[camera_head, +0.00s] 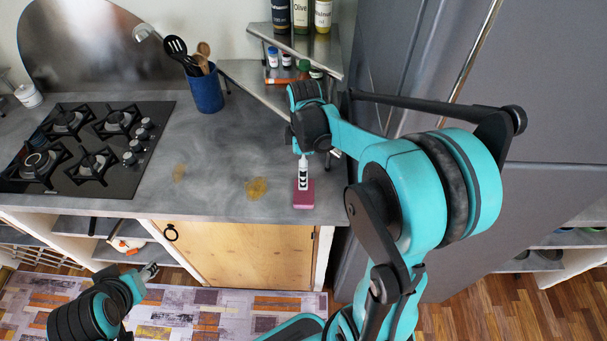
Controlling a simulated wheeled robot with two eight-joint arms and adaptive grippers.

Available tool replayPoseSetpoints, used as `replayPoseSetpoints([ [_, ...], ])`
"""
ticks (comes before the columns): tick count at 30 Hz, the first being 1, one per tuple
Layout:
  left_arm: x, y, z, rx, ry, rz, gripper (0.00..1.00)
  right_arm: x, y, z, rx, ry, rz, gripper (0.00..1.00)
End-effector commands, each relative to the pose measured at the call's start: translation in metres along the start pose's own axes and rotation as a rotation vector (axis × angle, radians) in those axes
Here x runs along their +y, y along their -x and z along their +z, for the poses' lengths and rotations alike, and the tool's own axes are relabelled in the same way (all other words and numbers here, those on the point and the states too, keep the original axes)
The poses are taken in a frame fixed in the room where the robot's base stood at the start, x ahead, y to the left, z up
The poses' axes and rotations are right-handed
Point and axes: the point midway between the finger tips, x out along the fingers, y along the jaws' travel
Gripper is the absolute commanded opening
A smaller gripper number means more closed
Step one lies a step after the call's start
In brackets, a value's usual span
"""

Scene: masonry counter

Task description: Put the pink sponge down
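The pink sponge (304,201) is at the counter's front edge, near its right end. My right gripper (303,184) points down at it, and its black-and-white finger overlaps the sponge's upper part. Only one finger shows clearly, so I cannot tell whether the gripper is shut on the sponge. I also cannot tell whether the sponge touches the counter top (225,150). My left gripper (151,271) is low in front of the counter, away from the sponge. Its fingers are too small to tell open from shut.
Two brownish-yellow stains (257,188) (179,172) mark the grey counter left of the sponge. A black gas hob (125,180) fills the left side. A blue utensil holder (206,91) and a metal shelf (318,55) with bottles stand behind. A tall grey cabinet (560,120) is at right.

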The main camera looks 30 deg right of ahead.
Motion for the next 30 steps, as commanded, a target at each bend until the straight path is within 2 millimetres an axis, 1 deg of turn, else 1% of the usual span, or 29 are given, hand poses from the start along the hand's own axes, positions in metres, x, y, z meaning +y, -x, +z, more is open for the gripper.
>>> replayPoseSetpoints([
  [2,0.000,0.001,-0.001,0.000,0.000,0.000,0.46,-0.003,0.007,-0.001,0.003,-0.012,0.008,1.00],
  [5,0.000,0.001,-0.001,0.000,0.000,0.000,0.46,-0.014,0.017,-0.005,0.018,-0.075,0.045,1.00],
  [8,0.000,0.001,-0.001,0.000,0.000,0.000,0.46,-0.036,0.032,-0.012,0.058,-0.204,0.115,1.00],
  [12,0.000,0.001,-0.001,0.000,0.000,0.000,0.46,-0.076,0.051,-0.021,0.171,-0.446,0.226,1.00],
  [15,0.000,0.001,-0.001,0.000,0.000,0.000,0.46,-0.102,0.058,-0.026,0.278,-0.618,0.282,1.00],
  [19,0.000,0.001,-0.001,0.000,0.000,0.000,0.46,-0.129,0.059,-0.029,0.415,-0.803,0.315,1.00],
  [21,0.000,0.001,-0.001,0.000,0.000,0.000,0.46,-0.138,0.059,-0.031,0.476,-0.877,0.320,1.00],
  [24,0.000,0.001,-0.001,0.000,0.000,0.000,0.46,-0.146,0.057,-0.032,0.535,-0.947,0.319,1.00],
  [30,0.000,0.001,-0.001,0.000,0.000,0.000,0.46,-0.150,0.057,-0.033,0.569,-0.989,0.316,1.00],
])
